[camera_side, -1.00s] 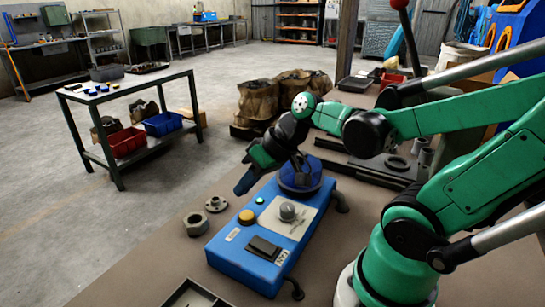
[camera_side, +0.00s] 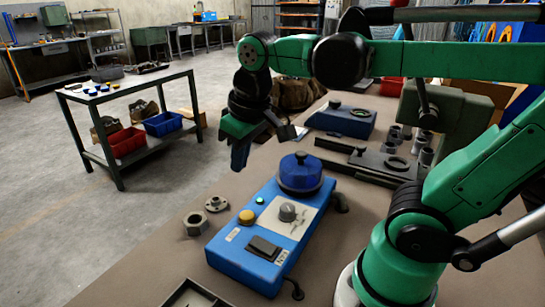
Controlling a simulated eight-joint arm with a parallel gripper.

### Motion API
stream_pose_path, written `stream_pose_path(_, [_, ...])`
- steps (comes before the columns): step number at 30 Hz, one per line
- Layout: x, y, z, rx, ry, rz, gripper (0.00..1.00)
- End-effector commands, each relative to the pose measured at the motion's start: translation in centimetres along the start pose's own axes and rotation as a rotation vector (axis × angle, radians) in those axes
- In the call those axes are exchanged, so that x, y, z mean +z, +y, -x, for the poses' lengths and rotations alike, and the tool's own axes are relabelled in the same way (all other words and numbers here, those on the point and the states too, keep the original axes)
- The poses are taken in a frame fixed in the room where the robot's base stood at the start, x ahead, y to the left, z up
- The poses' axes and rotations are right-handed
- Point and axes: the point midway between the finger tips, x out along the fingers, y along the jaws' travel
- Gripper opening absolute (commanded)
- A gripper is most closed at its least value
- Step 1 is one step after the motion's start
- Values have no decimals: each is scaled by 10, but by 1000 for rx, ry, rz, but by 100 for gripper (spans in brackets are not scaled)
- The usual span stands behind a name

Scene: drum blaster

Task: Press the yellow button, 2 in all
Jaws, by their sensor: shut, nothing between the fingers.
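The yellow button (camera_side: 247,217) is a round cap on the top face of the blue control box (camera_side: 245,262), toward its left edge. Nothing covers it. My gripper (camera_side: 239,160) is shut and empty, with its fingers pointing down. It shows above the button in the picture, clearly apart from it and from the box. How high it hangs over the bench is hard to tell.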

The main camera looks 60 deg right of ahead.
Motion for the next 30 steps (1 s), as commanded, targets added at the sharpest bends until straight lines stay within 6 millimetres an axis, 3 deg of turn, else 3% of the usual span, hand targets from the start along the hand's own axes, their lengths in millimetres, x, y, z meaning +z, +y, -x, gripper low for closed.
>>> stream_pose_path(6, [-4,7,22,18,-182,1,0])
stream_pose_path(18, [-4,8,24,20,-207,2,0])
stream_pose_path(23, [-2,8,14,20,-206,2,0])
stream_pose_path(30, [6,9,-23,19,-206,2,0])
